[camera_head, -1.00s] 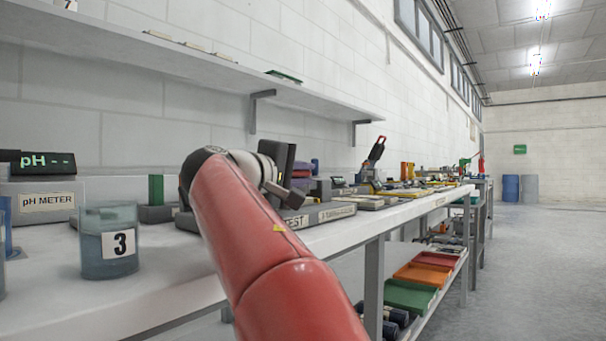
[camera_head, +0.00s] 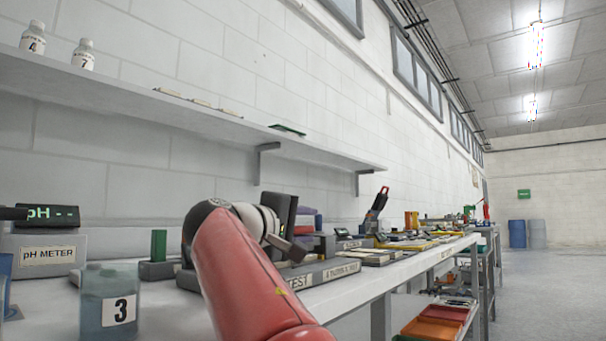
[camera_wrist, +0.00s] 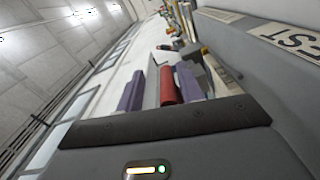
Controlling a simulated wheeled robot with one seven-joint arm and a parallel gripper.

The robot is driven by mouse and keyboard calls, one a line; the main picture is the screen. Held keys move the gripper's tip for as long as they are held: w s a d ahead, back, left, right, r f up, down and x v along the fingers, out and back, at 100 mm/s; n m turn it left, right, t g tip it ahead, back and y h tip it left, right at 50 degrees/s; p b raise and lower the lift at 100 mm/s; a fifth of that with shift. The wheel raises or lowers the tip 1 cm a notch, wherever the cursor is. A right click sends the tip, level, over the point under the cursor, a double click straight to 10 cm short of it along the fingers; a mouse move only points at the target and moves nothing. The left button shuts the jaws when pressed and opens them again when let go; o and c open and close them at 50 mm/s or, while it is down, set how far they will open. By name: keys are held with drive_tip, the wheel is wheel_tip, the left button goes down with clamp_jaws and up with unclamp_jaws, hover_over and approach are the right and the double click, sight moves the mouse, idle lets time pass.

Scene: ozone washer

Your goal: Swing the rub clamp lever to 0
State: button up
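My gripper (camera_head: 290,232) is over the bench, just above and behind the grey base labelled TEST (camera_head: 328,270). My red arm hides much of that base. A purple block (camera_head: 306,228) and a bit of red show just right of the gripper. A black upright lever with a red tip (camera_head: 377,208) stands farther along the bench. I cannot tell whether it is the rub clamp lever.
A beaker marked 3 (camera_head: 108,302) and the pH meter (camera_head: 45,255) stand at left. A green block (camera_head: 158,245) is near the gripper. A wall shelf (camera_head: 200,115) runs above. Several items crowd the bench farther right. The aisle floor at right is clear.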

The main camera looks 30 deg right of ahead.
wheel_tip(320, 180, up, 19)
drive_tip(key=p, duration=1.1)
drive_tip(key=shift+f, duration=0.15)
